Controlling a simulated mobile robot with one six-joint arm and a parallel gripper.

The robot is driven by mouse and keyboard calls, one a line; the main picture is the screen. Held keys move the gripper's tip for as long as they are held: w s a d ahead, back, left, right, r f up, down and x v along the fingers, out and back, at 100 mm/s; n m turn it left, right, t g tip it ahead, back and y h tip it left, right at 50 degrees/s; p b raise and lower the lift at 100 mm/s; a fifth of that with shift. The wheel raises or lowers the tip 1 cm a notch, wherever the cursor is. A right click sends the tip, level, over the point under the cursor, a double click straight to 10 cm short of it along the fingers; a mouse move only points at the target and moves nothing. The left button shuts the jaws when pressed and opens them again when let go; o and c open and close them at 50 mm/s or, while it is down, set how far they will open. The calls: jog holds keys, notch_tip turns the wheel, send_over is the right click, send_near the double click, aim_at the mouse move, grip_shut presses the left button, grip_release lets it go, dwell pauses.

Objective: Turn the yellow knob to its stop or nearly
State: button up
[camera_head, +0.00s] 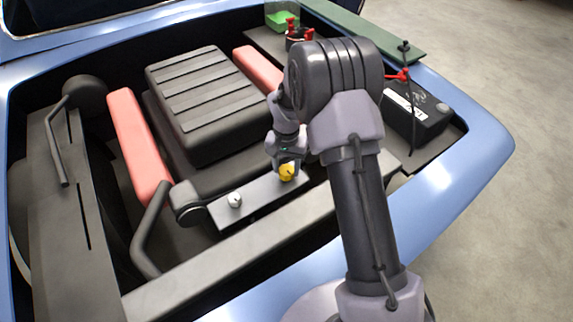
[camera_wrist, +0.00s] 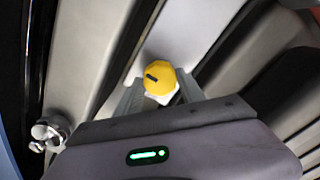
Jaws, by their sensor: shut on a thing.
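The yellow knob (camera_head: 287,172) sits on a grey metal panel (camera_head: 262,193) at the front of the engine bay. In the wrist view the yellow knob (camera_wrist: 160,77) shows its faceted top with a short dark mark left of its middle. My gripper (camera_head: 288,163) reaches down onto it from above. In the wrist view my gripper (camera_wrist: 162,92) has one finger on each side of the knob and is shut on it. The lower part of the knob is partly hidden by the fingers and the gripper body.
A second, silver knob (camera_head: 235,200) stands on the same panel to the left; it also shows in the wrist view (camera_wrist: 47,134). A ribbed black engine cover (camera_head: 203,95) lies behind. A black battery (camera_head: 418,112) with a red clamp stands at the right. Red covers (camera_head: 139,148) flank the engine.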

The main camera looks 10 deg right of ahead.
jog(key=n+p, duration=0.1)
jog(key=n, duration=0.3)
jog(key=shift+r+n, duration=0.1)
jog(key=shift+n, duration=0.2)
jog(key=n+p, duration=0.1)
jog(key=n, duration=0.3)
jog(key=shift+n+p, duration=0.3)
jog(key=n+p, duration=0.1)
jog(key=n, duration=0.3)
jog(key=shift+n, duration=0.3)
jog(key=shift+n+p, duration=0.6)
jog(key=shift+n, duration=1.5)
jog(key=o, duration=1.4)
jog(key=shift+c, duration=0.2)
